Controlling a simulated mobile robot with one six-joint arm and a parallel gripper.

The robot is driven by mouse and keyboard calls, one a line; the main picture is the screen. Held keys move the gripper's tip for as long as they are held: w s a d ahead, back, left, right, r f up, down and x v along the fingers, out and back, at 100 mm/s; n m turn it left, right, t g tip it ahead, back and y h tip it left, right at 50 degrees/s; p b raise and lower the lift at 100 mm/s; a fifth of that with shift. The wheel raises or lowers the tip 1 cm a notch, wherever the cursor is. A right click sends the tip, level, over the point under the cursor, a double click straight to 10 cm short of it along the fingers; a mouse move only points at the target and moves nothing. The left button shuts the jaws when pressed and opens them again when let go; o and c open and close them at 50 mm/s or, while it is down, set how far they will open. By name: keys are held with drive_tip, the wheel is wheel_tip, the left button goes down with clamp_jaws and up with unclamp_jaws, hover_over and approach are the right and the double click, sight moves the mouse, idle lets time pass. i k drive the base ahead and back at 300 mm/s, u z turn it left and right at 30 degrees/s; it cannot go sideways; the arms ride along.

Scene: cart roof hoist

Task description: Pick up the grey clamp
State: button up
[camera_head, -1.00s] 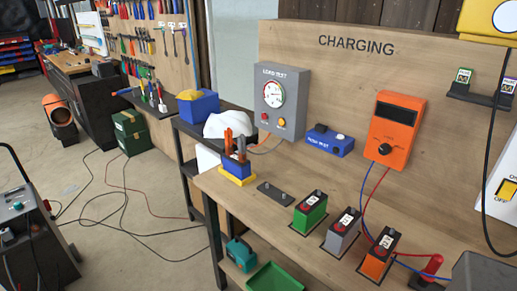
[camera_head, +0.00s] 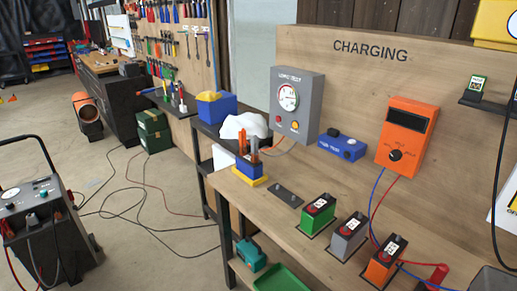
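I cannot single out a grey clamp with certainty. On the bench, a blue-and-yellow holder (camera_head: 250,171) carries upright orange and darker grey pieces (camera_head: 254,146), which may be clamp handles; they are too small to tell. A wheeled cart (camera_head: 48,240) at the left has small grey and dark pieces with cables on its front (camera_head: 32,219), also too small to identify. My gripper is not in view.
The wooden bench (camera_head: 290,225) bears green (camera_head: 317,213), grey (camera_head: 347,237) and orange (camera_head: 384,260) batteries. A grey load tester (camera_head: 297,100) and an orange charger (camera_head: 406,135) hang behind. Cables (camera_head: 150,225) cross the otherwise open floor between cart and bench.

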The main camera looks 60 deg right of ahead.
sight(254, 142)
drive_tip(key=u, duration=0.05)
drive_tip(key=i, duration=0.95)
drive_tip(key=z, duration=0.05)
